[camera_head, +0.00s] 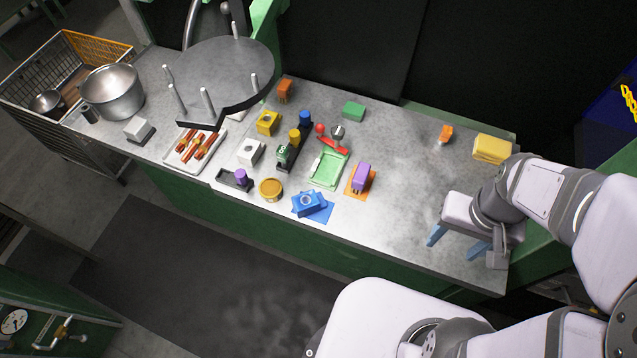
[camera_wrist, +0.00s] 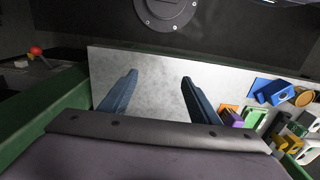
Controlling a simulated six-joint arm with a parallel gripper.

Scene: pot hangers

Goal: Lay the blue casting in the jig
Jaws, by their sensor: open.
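The blue casting (camera_head: 308,203) is a block with a round feature on top. It lies on a blue mat (camera_head: 325,214) near the front edge of the bench, and also shows at the right of the wrist view (camera_wrist: 277,92). I cannot tell for certain which fixture is the jig; a shallow light green tray (camera_head: 327,168) lies just behind the casting and shows in the wrist view (camera_wrist: 254,119). My gripper (camera_head: 455,243) is open and empty over the bench's right end, well to the right of the casting. Its blue fingers (camera_wrist: 160,77) are apart over bare bench.
A purple block (camera_head: 361,177) on an orange mat stands right of the green tray. The bench between gripper and purple block is clear.

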